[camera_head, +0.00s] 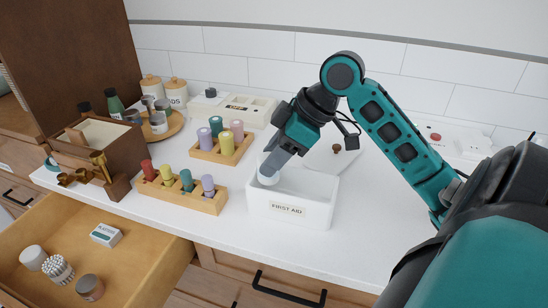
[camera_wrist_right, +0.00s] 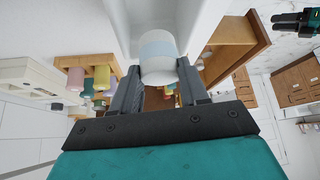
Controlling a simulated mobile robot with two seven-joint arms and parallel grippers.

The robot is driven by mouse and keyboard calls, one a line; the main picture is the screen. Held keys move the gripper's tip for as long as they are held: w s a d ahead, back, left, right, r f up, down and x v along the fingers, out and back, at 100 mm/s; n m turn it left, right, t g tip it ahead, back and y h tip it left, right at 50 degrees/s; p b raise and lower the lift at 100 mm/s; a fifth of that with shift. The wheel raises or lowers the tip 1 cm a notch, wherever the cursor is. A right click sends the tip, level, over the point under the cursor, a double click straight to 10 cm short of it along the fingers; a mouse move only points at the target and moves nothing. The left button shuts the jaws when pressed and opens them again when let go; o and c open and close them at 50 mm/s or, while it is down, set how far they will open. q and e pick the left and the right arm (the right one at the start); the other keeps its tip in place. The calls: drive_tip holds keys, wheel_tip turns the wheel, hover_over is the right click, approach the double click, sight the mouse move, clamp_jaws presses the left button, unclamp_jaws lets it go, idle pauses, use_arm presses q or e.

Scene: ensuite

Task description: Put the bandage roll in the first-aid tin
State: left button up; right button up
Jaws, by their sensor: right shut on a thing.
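The bandage roll (camera_wrist_right: 158,56), a white cylinder with a pale blue band, is between the fingers of my right gripper (camera_wrist_right: 155,88). In the head view my right gripper (camera_head: 272,166) points down at the left part of the white first-aid tin (camera_head: 290,212), labelled FIRST AID. The bandage roll (camera_head: 268,179) shows under the fingertips, at the tin's opening. I cannot tell whether it touches the tin's floor. The tin is open at the top. A teal and black part, likely my left gripper (camera_wrist_right: 294,20), is small at the upper right of the wrist view; its jaws are unclear.
Two wooden racks of coloured cylinders, the nearer rack (camera_head: 180,194) and the farther rack (camera_head: 222,150), stand left of the tin. An open drawer (camera_head: 135,265) holds a small box and several other items.

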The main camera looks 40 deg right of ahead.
drive_tip(key=shift+f, duration=0.65)
drive_tip(key=o, duration=1)
drive_tip(key=shift+o, duration=0.2)
drive_tip(key=shift+r, duration=0.3)
drive_tip(key=p+v, duration=0.6)
drive_tip(key=v, duration=0.2)
drive_tip(key=shift+p, duration=0.3)
